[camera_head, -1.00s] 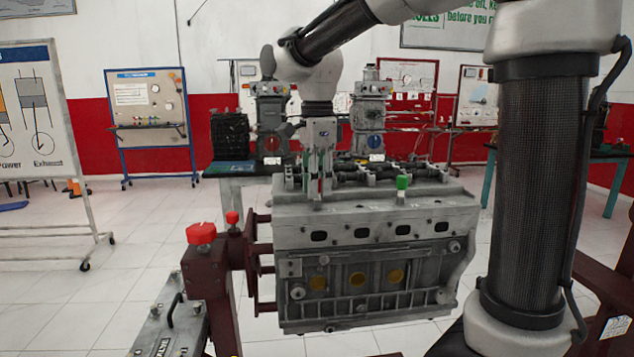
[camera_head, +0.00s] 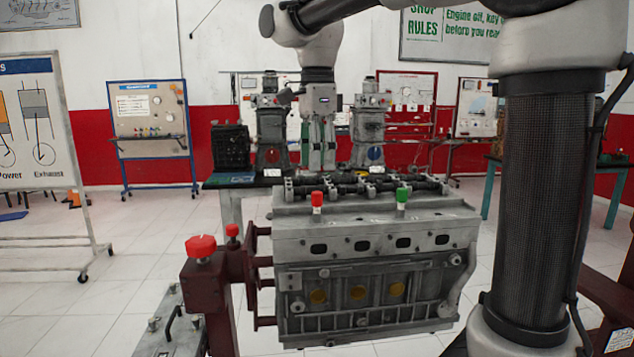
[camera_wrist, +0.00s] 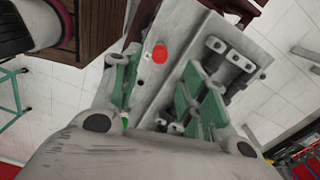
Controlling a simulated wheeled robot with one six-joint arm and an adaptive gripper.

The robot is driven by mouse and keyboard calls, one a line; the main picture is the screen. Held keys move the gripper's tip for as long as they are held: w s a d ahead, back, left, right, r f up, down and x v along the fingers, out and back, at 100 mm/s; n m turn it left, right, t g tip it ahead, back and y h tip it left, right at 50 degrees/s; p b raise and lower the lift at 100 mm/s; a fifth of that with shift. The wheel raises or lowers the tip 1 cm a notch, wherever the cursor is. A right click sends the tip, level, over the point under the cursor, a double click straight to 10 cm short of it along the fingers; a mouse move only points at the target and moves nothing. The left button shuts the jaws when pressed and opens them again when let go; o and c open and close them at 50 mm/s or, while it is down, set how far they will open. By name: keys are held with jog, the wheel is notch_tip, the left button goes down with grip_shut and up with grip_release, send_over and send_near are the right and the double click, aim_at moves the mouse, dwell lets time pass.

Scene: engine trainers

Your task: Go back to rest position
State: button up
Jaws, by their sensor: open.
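My gripper (camera_head: 317,158) hangs pointing down above the rear of the engine block (camera_head: 375,238) in the head view. Its green-padded fingers (camera_wrist: 160,95) are apart with nothing held between them in the wrist view. A red-capped plug (camera_head: 317,200) stands upright on the block's top. A green-capped plug (camera_head: 402,196) stands to its right. The red cap also shows in the wrist view (camera_wrist: 159,54), below the fingers and apart from them. A bit of bright green shows by a finger in the wrist view.
A dark red stand (camera_head: 207,290) with red knobs (camera_head: 201,246) holds the block at the left. A camshaft (camera_head: 365,187) lies along the block's top. A table with two engine units (camera_head: 271,135) stands behind. A whiteboard (camera_head: 38,150) stands at the left. Floor between is clear.

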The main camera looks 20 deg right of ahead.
jog(key=s+d+f+n+t, duration=0.2)
jog(key=s+d+n, duration=0.7)
jog(key=s+d, duration=0.1)
jog(key=s+d+f+n+t, duration=0.2)
jog(key=s+d+f+n, duration=0.3)
jog(key=s+f+n, duration=0.4)
jog(key=shift+s+f, duration=0.5)
jog(key=shift+f, duration=0.35)
